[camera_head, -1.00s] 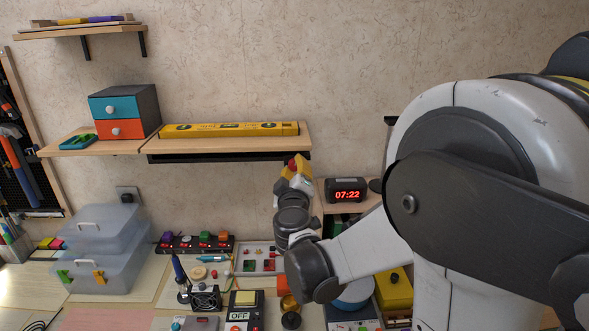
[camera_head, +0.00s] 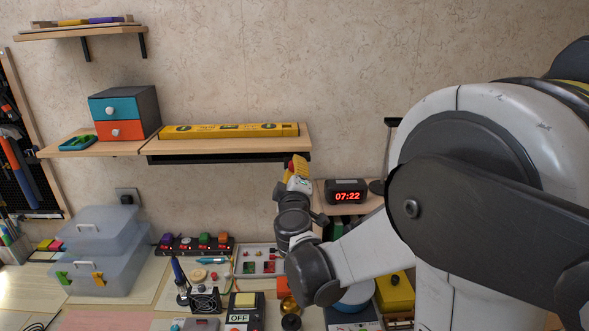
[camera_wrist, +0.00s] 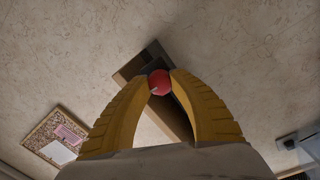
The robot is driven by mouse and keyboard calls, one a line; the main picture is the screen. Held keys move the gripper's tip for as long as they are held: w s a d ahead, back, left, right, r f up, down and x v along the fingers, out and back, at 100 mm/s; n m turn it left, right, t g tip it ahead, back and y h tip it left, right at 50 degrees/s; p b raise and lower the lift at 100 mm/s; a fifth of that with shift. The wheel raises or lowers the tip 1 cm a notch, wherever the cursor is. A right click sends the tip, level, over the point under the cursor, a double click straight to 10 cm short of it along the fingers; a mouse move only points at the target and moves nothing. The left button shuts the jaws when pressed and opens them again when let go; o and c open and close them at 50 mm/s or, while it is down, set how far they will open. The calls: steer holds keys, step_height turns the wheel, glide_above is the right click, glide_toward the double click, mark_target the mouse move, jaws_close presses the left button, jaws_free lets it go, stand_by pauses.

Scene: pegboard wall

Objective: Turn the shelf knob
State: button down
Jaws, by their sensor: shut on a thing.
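The round red knob (camera_wrist: 159,83) sits between my yellow fingertips in the wrist view, at the end of the dark part under the shelf. My gripper (camera_wrist: 159,80) is shut on it, with one finger on each side. In the head view my gripper (camera_head: 297,164) is just below the right end of the wooden shelf (camera_head: 230,143). The knob is mostly hidden there by the fingers. A yellow spirit level (camera_head: 230,130) lies along the shelf top.
A clock (camera_head: 346,191) reading 07:22 stands to the right of my gripper. A drawer box (camera_head: 124,112) is on the left shelf. Below is a crowded bench with clear plastic boxes (camera_head: 100,250), a soldering stand (camera_head: 205,300) and a switch strip (camera_head: 195,246).

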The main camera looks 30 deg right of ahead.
steer(key=c, duration=1.1)
jaws_free()
steer(key=v, duration=1.2)
steer(key=shift+f, duration=0.1)
